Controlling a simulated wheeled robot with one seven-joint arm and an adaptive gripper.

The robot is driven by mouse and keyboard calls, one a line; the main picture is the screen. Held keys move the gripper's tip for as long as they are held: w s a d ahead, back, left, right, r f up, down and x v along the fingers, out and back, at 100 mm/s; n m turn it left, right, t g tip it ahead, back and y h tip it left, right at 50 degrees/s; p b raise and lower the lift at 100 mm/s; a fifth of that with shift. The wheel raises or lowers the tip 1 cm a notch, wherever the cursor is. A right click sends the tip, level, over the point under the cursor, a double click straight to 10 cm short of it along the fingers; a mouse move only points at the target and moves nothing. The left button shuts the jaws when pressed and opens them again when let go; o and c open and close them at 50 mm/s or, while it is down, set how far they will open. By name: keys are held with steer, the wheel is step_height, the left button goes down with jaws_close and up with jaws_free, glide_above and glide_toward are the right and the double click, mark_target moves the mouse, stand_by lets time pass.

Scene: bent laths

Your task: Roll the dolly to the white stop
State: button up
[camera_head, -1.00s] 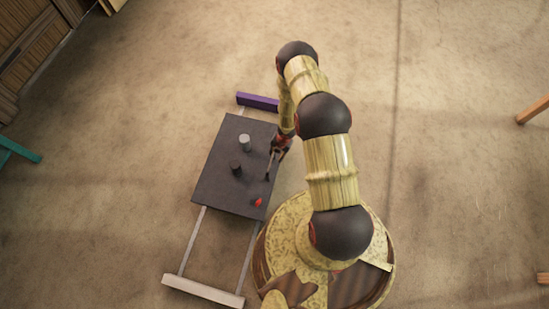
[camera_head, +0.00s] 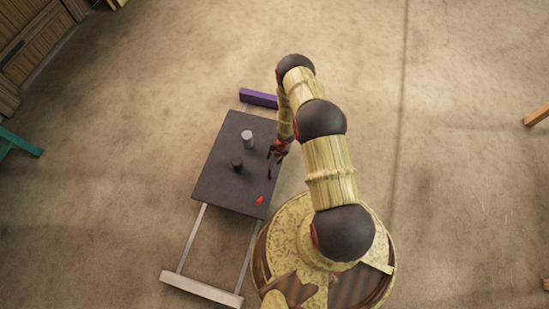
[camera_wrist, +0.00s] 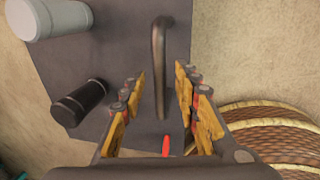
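The dolly (camera_head: 218,183) is a dark grey flat slab on two pale rails. It lies close to the purple stop (camera_head: 259,98) at the rails' upper end. The white stop (camera_head: 201,289) crosses the lower end, with a stretch of bare rail between. A bent dark bar handle (camera_wrist: 159,70) rises from the dolly near its right side. My gripper (camera_head: 275,158) is at that side. In the wrist view my gripper (camera_wrist: 155,110) is open, its fingers on either side of the handle with gaps visible.
A light grey cylinder (camera_head: 247,139), a black cylinder (camera_head: 237,164) and a red marker (camera_head: 260,200) are on the dolly. The light cylinder (camera_wrist: 50,18) and black one (camera_wrist: 78,102) stand left of my fingers. Teal (camera_head: 20,142) and orange (camera_head: 537,116) furniture legs are far off.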

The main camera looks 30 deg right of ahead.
steer(key=shift+c, duration=0.2)
steer(key=c, duration=0.7)
jaws_close()
